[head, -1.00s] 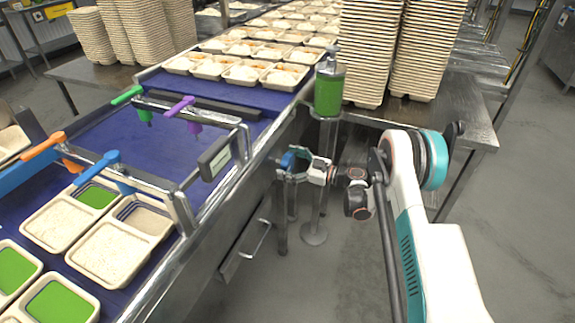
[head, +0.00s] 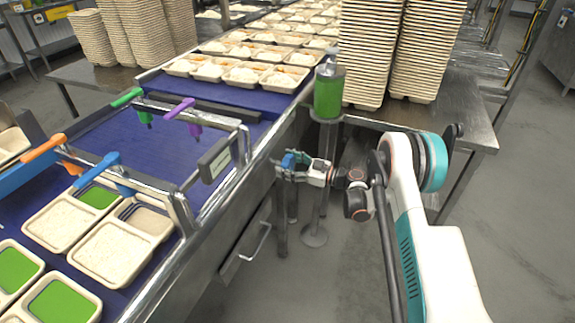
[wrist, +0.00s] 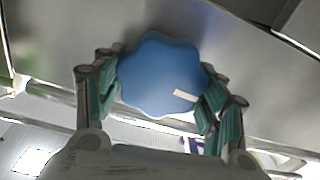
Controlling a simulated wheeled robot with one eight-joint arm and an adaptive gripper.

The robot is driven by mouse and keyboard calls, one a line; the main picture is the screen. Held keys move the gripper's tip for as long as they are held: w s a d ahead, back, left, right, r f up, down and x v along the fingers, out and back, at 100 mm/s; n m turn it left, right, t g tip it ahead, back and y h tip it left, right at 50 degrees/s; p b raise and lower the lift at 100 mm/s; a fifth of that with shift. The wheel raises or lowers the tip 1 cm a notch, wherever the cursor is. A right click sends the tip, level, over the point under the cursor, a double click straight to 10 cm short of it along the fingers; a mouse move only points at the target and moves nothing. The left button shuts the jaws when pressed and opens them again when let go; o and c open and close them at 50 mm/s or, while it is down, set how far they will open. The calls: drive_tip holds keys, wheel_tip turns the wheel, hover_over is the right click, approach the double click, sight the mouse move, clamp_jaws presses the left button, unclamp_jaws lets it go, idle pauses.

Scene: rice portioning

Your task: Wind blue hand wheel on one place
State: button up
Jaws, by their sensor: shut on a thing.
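The blue hand wheel (wrist: 158,72) is a scalloped knob with a pale mark at its lower right in the wrist view. It sits on the steel side of the conveyor. My gripper (wrist: 160,90) is shut on it, one finger at its left and the other at its right, both touching or very near its rim. In the head view my gripper (head: 290,172) is at the conveyor's side, and the blue wheel (head: 290,159) shows partly behind the fingers.
The conveyor's steel side (head: 232,232) runs along my left, with a handle (head: 258,242) below. A green container (head: 328,95) stands on a post just behind my gripper. Tray stacks (head: 362,50) stand on a table beyond. The floor at the right is clear.

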drive_tip(key=m, duration=0.4)
drive_tip(key=shift+w, duration=0.15)
drive_tip(key=m, duration=0.4)
drive_tip(key=shift+w+d+m, duration=0.1)
drive_tip(key=shift+w+m, duration=0.05)
drive_tip(key=shift+m, duration=0.15)
drive_tip(key=m, duration=0.4)
drive_tip(key=shift+f+m, duration=0.15)
drive_tip(key=shift+m, duration=0.15)
drive_tip(key=m, duration=0.4)
drive_tip(key=shift+w+f, duration=0.1)
drive_tip(key=shift+f, duration=0.05)
drive_tip(key=m, duration=0.5)
drive_tip(key=shift+f, duration=0.15)
drive_tip(key=m, duration=0.4)
drive_tip(key=shift+f+m, duration=0.15)
drive_tip(key=shift+m, duration=0.15)
drive_tip(key=m, duration=0.4)
drive_tip(key=shift+s+f, duration=0.1)
drive_tip(key=shift+s, duration=0.1)
drive_tip(key=shift+s+m, duration=0.1)
drive_tip(key=shift+m, duration=2)
